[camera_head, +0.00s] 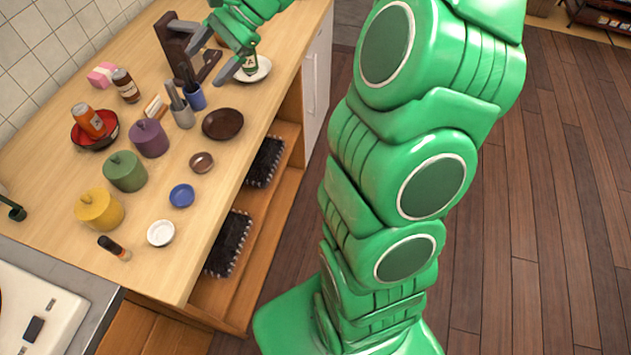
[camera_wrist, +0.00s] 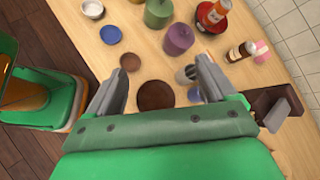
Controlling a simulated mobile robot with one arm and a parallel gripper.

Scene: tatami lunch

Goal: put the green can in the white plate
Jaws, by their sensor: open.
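The green can (camera_head: 250,64) stands upright on the white plate (camera_head: 264,69) at the far end of the counter in the head view. Its top is close to my arm and partly hard to make out. My gripper (camera_head: 213,58) is open beside the can, on its left, with nothing between the fingers. In the wrist view my gripper (camera_wrist: 158,85) also shows its two fingers spread apart and empty. The can and the white plate do not show in the wrist view.
A dark brown wooden stand (camera_head: 190,42) is close to my gripper's left. A blue cup (camera_head: 194,97), a utensil holder (camera_head: 182,114) and a brown plate (camera_head: 222,124) are nearby. Lidded pots, bottles and small dishes fill the nearer counter (camera_head: 150,270). The counter's right edge is close to the plate.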

